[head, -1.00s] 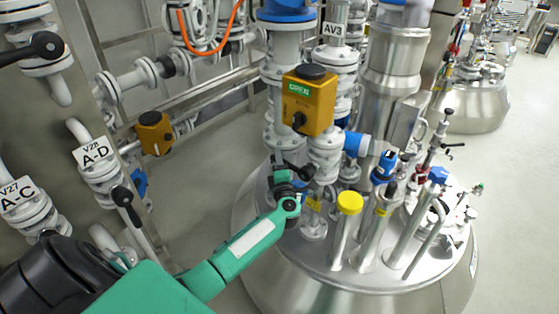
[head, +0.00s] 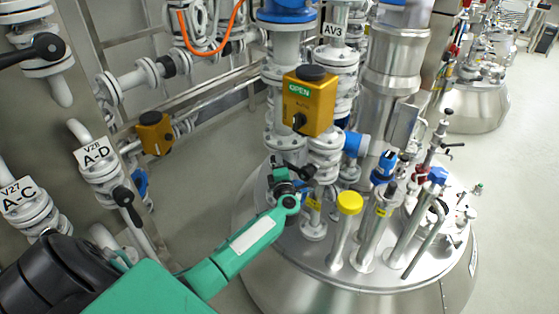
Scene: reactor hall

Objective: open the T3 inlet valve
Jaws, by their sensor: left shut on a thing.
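A yellow actuator box (head: 309,103) with a black top sits on the white pipework above the steel vessel (head: 350,275). Its green label reads OPEN, and a black knob (head: 299,121) is on its front. A sign AV3 (head: 334,30) hangs just above it. No T3 label is readable. My left gripper (head: 290,172) is below the box, by the white flanged fittings. It is shut on a small dark part, probably a valve handle, which its own fingers largely hide. My right gripper is not in view.
A yellow-capped tube (head: 349,203) and several steel tubes stand on the vessel lid, right of my gripper. Left are pipes with signs A-D (head: 94,152) and A-C (head: 17,196), and another yellow actuator (head: 154,132). Floor shows between them.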

